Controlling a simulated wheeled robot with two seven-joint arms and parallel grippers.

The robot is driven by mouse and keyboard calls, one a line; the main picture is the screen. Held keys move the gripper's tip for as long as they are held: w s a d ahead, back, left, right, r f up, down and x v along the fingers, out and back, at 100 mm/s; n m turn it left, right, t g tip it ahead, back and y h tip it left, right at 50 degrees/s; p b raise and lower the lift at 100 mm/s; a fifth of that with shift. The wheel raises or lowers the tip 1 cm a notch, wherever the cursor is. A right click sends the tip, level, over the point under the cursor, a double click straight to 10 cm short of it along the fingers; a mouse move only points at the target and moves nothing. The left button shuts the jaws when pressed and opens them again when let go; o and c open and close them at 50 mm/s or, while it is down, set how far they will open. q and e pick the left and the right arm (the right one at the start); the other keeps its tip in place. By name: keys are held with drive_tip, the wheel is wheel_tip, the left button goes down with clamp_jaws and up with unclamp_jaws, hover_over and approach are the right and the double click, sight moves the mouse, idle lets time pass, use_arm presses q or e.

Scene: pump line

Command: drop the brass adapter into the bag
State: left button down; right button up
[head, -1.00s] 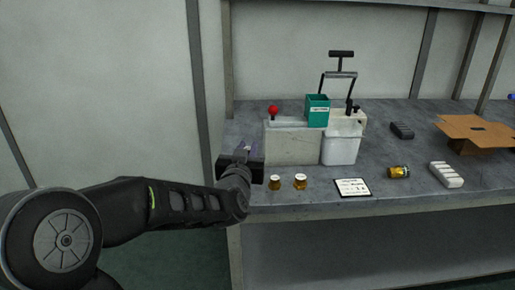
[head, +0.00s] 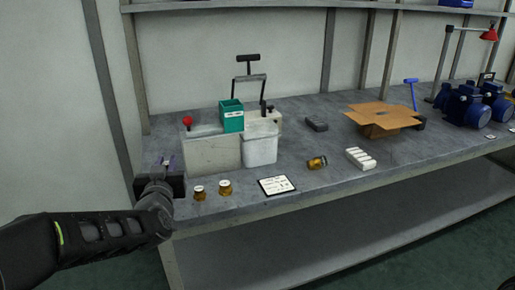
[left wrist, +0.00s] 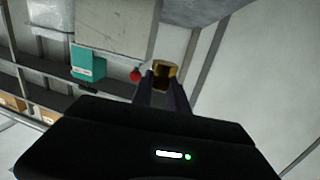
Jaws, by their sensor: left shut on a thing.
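The brass adapter (left wrist: 164,73) shows as a gold-coloured piece between the fingertips in the left wrist view. My left gripper (left wrist: 165,88) is shut on it. In the head view my left gripper (head: 168,164) is at the left end of the bench, left of the machine, and the adapter cannot be made out there. The bag (head: 260,151) is whitish and hangs at the front of the machine, below and right of the teal bin (head: 231,117). It lies to the right of my left gripper, apart from it. My right gripper is not in view.
A red knob (head: 187,121) stands on the machine (head: 212,155) between gripper and bag. Two small brass-coloured pieces (head: 199,193) (head: 225,188) stand at the front edge. A label card (head: 276,186), a lying brass-coloured piece (head: 317,162) and a cardboard box (head: 382,119) are farther right.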

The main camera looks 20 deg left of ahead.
use_arm(q)
drive_tip(key=w+d+f+m+h, duration=0.1)
drive_tip(key=d+h, duration=0.1)
drive_tip(key=d, duration=0.2)
drive_tip(key=w+d+f+m+t+h, duration=0.1)
drive_tip(key=d+m+h, duration=0.1)
drive_tip(key=d, duration=0.2)
drive_tip(key=w+d+f+m+h, duration=0.1)
drive_tip(key=d+f+h, duration=0.1)
drive_tip(key=d, duration=0.2)
drive_tip(key=shift+w+f+t, duration=0.1)
drive_tip(key=shift+w+t, duration=0.05)
drive_tip(key=shift+t, duration=0.25)
drive_tip(key=d+f+m+h, duration=0.1)
drive_tip(key=d+h, duration=0.1)
drive_tip(key=d, duration=0.1)
drive_tip(key=d+f+m+h, duration=0.2)
drive_tip(key=d, duration=0.2)
drive_tip(key=s+d+f+m+h, duration=0.1)
drive_tip(key=d+h, duration=0.1)
drive_tip(key=d, duration=0.2)
drive_tip(key=shift+s+d+f+m+g+h, duration=0.1)
drive_tip(key=shift+d+f+m+g+h, duration=0.1)
drive_tip(key=shift+f+m+g+h, duration=0.15)
drive_tip(key=shift+r, duration=0.15)
